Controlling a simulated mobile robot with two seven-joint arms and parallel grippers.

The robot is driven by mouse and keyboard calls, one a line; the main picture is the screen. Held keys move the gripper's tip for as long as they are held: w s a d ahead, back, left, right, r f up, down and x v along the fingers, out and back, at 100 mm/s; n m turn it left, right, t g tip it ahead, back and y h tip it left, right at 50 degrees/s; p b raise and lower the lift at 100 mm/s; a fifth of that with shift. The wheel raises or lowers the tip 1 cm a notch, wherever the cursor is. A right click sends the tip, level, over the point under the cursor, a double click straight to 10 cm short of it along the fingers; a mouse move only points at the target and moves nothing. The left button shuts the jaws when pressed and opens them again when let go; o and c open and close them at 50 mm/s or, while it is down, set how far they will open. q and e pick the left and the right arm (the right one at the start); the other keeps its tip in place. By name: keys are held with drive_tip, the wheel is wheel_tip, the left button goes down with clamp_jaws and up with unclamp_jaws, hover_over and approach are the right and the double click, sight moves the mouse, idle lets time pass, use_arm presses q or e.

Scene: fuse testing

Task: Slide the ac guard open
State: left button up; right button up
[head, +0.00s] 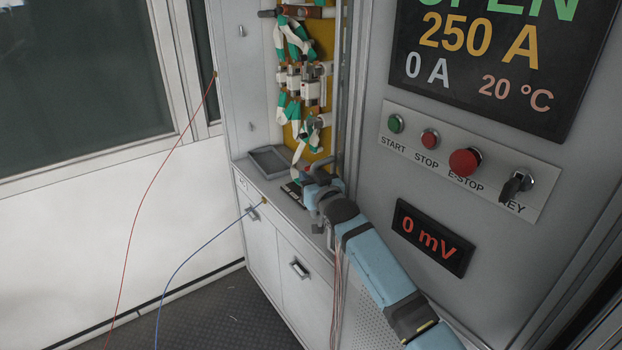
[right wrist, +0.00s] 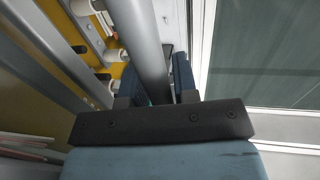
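My right gripper (head: 318,178) is low at the cabinet's open front, beside the foot of a grey upright (head: 341,90). In the right wrist view a long grey bar (right wrist: 146,40) runs between the two fingers of this gripper (right wrist: 155,88). The bar looks like the guard's handle or edge, though the guard panel itself is hard to make out. The fingers are apart with the bar between them. Whether both press on it is not clear. My left gripper is out of view.
Behind the opening is a yellow panel (head: 320,48) with green-and-white straps and fuse holders. A grey tray (head: 269,161) sits on the ledge. Red and blue wires (head: 208,245) hang at left. The button panel (head: 466,158) and mV display (head: 432,237) are right of the gripper.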

drive_tip(key=shift+o, duration=1)
drive_tip(key=b+v, duration=0.2)
drive_tip(key=v, duration=1.2)
